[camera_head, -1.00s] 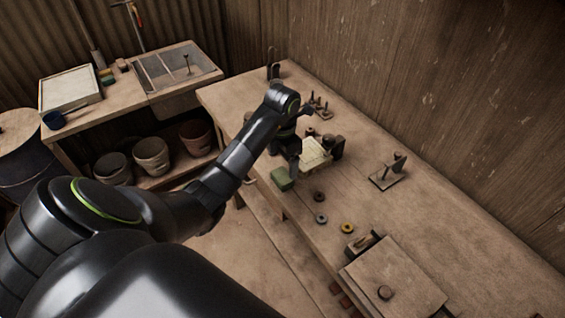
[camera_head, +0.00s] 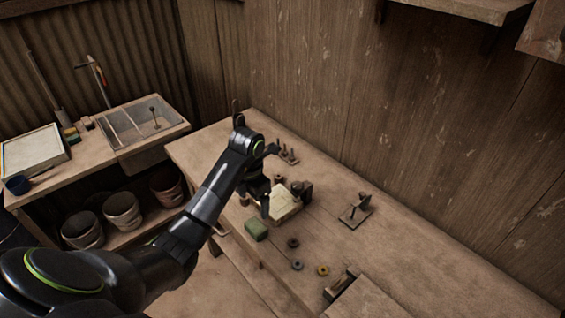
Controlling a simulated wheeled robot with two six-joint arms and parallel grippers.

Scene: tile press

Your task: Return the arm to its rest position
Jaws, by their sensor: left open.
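My left arm comes in from the lower left and reaches over the long wooden bench (camera_head: 400,262). My left gripper (camera_head: 256,204) is open and points down at the bench. It is just left of a pale cream tile in a dark press (camera_head: 284,203) and just behind a green block (camera_head: 256,230). I see nothing held between its fingers, though the wrist partly hides them. I cannot tell whether the fingertips touch the bench. My right gripper is not in view.
Small rings (camera_head: 297,265) lie in front of the press. A metal stand (camera_head: 356,211) is to its right, and pegs (camera_head: 288,153) stand behind. A side table with a sink (camera_head: 140,128) is at left, with pots (camera_head: 122,211) below. The bench's right part is mostly clear.

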